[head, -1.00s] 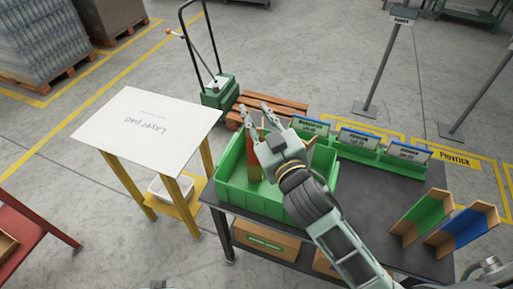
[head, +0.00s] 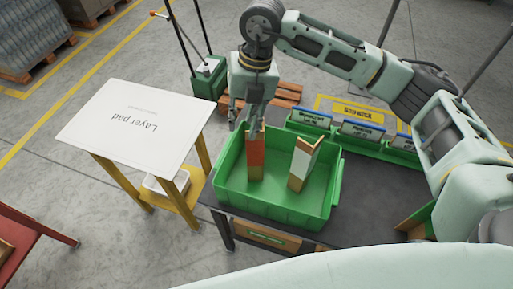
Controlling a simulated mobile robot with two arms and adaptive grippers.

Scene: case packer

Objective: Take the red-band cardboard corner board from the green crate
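The red-band corner board (head: 256,158) stands upright in the left part of the green crate (head: 286,212), with a red face and brown cardboard edges. A second corner board with a whitish band (head: 301,163) leans in the crate to its right. My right gripper (head: 243,124) points down at the top of the red-band board. Its fingers are spread, with the left finger apart from the board; the other is close to the board's top edge, and I cannot tell whether it touches. My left gripper is not in view.
The green crate sits on a dark table (head: 358,222). Labelled green bins (head: 345,143) line its back edge. A yellow stand with a layer pad (head: 135,125) is at the left.

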